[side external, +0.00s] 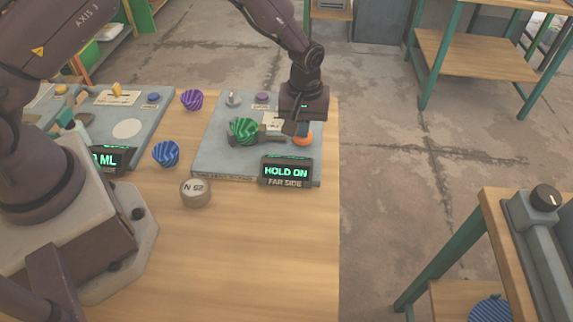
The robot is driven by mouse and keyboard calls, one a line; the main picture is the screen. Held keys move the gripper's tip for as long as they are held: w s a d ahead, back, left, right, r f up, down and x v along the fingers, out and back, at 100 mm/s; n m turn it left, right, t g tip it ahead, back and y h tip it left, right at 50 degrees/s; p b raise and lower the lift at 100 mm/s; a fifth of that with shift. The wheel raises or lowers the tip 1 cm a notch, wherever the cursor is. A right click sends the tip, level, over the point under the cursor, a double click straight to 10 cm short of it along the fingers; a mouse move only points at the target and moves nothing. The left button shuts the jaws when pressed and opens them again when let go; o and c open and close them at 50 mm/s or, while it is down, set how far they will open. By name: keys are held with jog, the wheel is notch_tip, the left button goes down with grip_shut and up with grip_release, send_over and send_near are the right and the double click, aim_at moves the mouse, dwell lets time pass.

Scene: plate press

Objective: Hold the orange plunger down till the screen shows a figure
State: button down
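The orange plunger (306,141) stands near the right edge of the grey plate (218,160) on the wooden table. My gripper (302,131) points down right over it, and its fingertips appear to touch the plunger's top. The fingers partly cover the plunger, and their gap is too small to make out. The screen (286,171) at the plate's front right corner reads "HOLD ON" in green, with "FAR SIDE" below it. It shows no figure.
A green striped ball (243,131) sits on the plate. A second plate (150,115) with a partly hidden screen (112,160) lies further left. The front table is clear.

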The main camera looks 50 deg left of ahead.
jog(key=shift+r, duration=2.55)
jog(key=shift+s+m, duration=0.1)
jog(key=shift+m, duration=0.3)
jog(key=shift+s+a+f+m+g, duration=0.1)
jog(key=shift+s+f+m+g, duration=0.15)
jog(key=shift+s, duration=0.2)
jog(key=shift+s+a+f+m+g, duration=0.15)
jog(key=shift+s+f+m, duration=0.1)
jog(key=shift+s, duration=0.2)
jog(key=s+a+r+m+t, duration=0.2)
jog(key=s+r+m+t, duration=0.1)
jog(key=s+r, duration=0.9)
jog(key=s+a+r+m+t, duration=0.3)
jog(key=s+r+m, duration=0.1)
jog(key=s+r, duration=0.8)
notch_tip(320, 180, up, 2)
jog(key=shift+a+r, duration=0.25)
